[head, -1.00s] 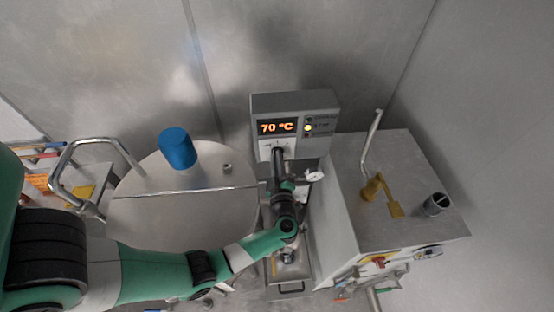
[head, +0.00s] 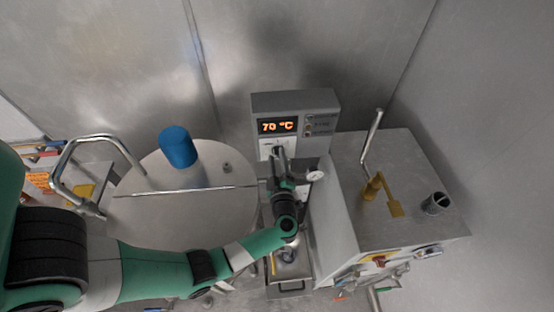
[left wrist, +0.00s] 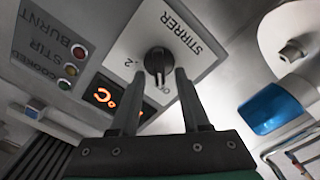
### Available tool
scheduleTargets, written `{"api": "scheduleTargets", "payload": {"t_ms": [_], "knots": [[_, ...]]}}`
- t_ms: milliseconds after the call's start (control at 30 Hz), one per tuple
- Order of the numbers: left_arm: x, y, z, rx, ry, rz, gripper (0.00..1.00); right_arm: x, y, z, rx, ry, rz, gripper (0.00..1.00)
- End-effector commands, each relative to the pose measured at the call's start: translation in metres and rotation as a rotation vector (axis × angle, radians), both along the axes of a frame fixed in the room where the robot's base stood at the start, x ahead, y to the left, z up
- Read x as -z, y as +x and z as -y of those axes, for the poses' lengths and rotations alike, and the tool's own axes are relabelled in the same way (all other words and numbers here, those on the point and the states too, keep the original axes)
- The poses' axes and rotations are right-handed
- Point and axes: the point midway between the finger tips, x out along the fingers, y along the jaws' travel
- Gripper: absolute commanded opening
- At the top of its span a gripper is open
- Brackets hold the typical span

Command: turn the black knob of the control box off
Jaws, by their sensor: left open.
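The grey control box (head: 293,101) is on the back wall and its display reads 70 °C. In the left wrist view its black knob (left wrist: 157,61) sits on the white STIRRER panel (left wrist: 184,30). The knob's bar lies roughly up-down there, with its lower end toward the OFF mark. My left gripper (left wrist: 158,75) is open, with one fingertip on each side of the knob's lower part and gaps showing. I cannot tell whether either finger touches it. In the head view my left gripper (head: 277,153) covers the knob. My right gripper is not in view.
A round steel lid with a blue cylinder (head: 178,147) and a bent metal handle (head: 88,142) stands left of the box. A steel cabinet (head: 410,165) with a yellow lever and pipe stands right. The indicator lights (head: 308,127) look unlit in the head view.

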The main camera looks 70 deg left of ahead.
Motion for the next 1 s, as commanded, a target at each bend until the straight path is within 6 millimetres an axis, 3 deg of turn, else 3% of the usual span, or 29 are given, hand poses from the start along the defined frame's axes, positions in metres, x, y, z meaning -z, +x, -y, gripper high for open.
{"api": "scheduleTargets", "payload": {"t_ms": [167,600,733,1000], "knots": [[0.000,-0.003,0.012,0.004,0.000,-0.001,0.46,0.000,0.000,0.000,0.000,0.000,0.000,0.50],[0.001,-0.029,0.101,0.004,0.000,0.001,0.46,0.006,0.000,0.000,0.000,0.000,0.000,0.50],[0.000,-0.033,0.111,0.002,0.000,0.001,0.46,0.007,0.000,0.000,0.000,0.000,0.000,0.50],[0.000,-0.033,0.111,0.000,0.000,0.000,0.46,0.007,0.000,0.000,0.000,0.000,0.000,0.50]]}}
